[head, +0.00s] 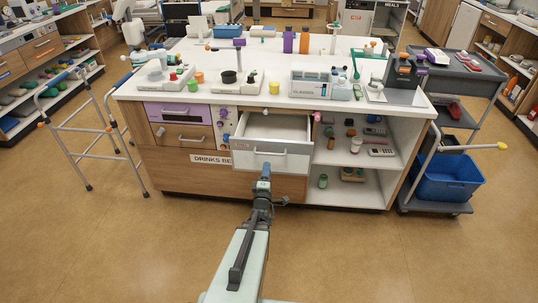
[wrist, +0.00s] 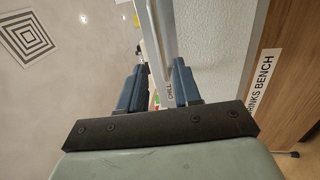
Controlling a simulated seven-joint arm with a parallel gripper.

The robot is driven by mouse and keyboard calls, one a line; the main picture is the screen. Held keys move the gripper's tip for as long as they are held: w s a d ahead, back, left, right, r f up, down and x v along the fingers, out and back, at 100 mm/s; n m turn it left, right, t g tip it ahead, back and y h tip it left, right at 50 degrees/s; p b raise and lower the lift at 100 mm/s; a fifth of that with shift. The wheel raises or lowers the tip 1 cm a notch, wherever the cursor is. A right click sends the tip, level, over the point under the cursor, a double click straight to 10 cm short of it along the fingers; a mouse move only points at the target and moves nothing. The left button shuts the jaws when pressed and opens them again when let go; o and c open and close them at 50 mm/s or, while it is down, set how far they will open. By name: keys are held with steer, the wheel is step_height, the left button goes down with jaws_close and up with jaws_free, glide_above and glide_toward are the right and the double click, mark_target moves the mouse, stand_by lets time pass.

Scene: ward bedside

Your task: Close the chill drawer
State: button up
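The chill drawer (head: 262,161) stands pulled out from the bench in the head view, its white inside showing and looking empty. Its pale front (wrist: 215,45) fills the upper middle right of the wrist view, with part of a CHILL label showing. The drawer's bar handle (head: 284,152) runs across the front; in the wrist view the handle (wrist: 162,35) reaches down toward the gap between my fingers. My gripper (head: 264,172) is just in front of the drawer. Its two blue fingers are apart in the wrist view (wrist: 158,75). Contact with the handle is unclear.
The drinks bench (head: 220,182) has a purple-fronted drawer (head: 178,113) at left and open shelves (head: 345,160) at right. A walking frame (head: 90,128) stands left. A trolley with a blue bin (head: 448,178) stands right. The floor in front is clear.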

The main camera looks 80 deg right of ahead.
mark_target(269, 154)
steer(key=d, duration=0.3)
steer(key=d+r, duration=0.1)
steer(key=d, duration=0.4)
steer(key=shift+d+r, duration=0.3)
steer(key=shift+d, duration=0.1)
jaws_close()
